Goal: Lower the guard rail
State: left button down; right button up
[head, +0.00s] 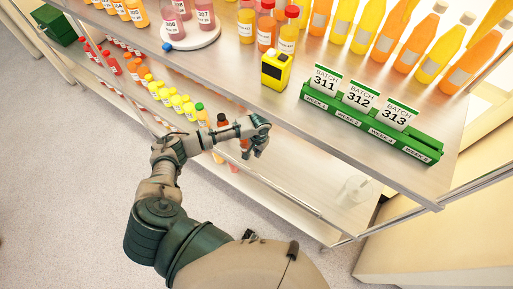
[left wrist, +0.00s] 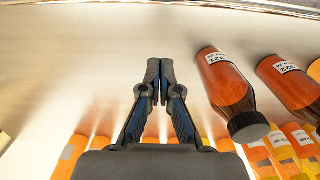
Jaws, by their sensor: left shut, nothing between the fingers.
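A thin metal rail (head: 290,200) runs along the front of the lower shelf in the head view. A red-and-white striped bar (head: 113,98) lies along the same front farther left; I cannot tell which of them is the guard rail. My left gripper (head: 262,142) is in front of the shelf unit, just below the upper shelf's edge and above the lower shelf. It also shows in the left wrist view (left wrist: 153,70), its fingers together and empty. Whether it touches the rail cannot be told. My right gripper is not in view.
The upper shelf holds a yellow device (head: 276,69), a green rack (head: 372,122) with batch cards and several juice bottles. Small bottles (head: 170,97) stand on the lower shelf. Two dark-capped orange-brown bottles (left wrist: 228,90) are right of the gripper.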

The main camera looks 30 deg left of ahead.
pick_arm(q)
jog(key=f, duration=0.3)
jog(key=shift+s+d+f, duration=0.2)
jog(key=shift+d, duration=0.05)
jog(key=shift+s+a, duration=0.1)
jog(key=shift+s, duration=1.15)
jog(key=shift+s+a+f, duration=0.15)
jog(key=shift+s+a, duration=0.15)
jog(key=shift+s, duration=0.3)
jog(key=shift+a+f, duration=0.15)
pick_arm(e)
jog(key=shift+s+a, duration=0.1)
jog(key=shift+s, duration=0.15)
pick_arm(q)
jog(key=shift+d+p, duration=0.3)
jog(key=shift+p, duration=0.05)
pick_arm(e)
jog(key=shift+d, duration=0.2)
